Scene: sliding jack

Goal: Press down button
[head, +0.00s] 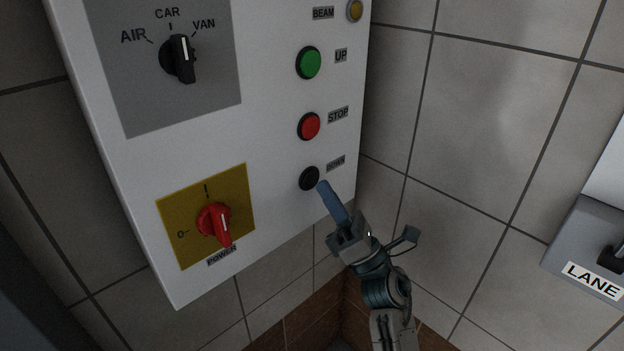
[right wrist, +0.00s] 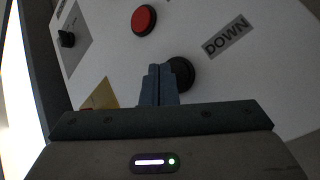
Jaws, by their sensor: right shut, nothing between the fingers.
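The down button (head: 309,178) is a round black button at the lower right of the white control box (head: 275,120), beside a DOWN label (head: 335,163). My right gripper (head: 323,187) is shut and empty, its blue fingertips just right of and below the button in the head view. In the right wrist view the fingertips (right wrist: 166,70) overlap the left part of the black button (right wrist: 181,74), and the DOWN label (right wrist: 228,37) is to its upper right. I cannot tell whether the fingertips touch the button. My left gripper is not in view.
Above the down button are a red STOP button (head: 309,126) and a green UP button (head: 308,62). A red power knob (head: 214,221) on a yellow plate is at lower left, a black selector (head: 181,58) above it. A grey LANE box (head: 590,250) is at far right.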

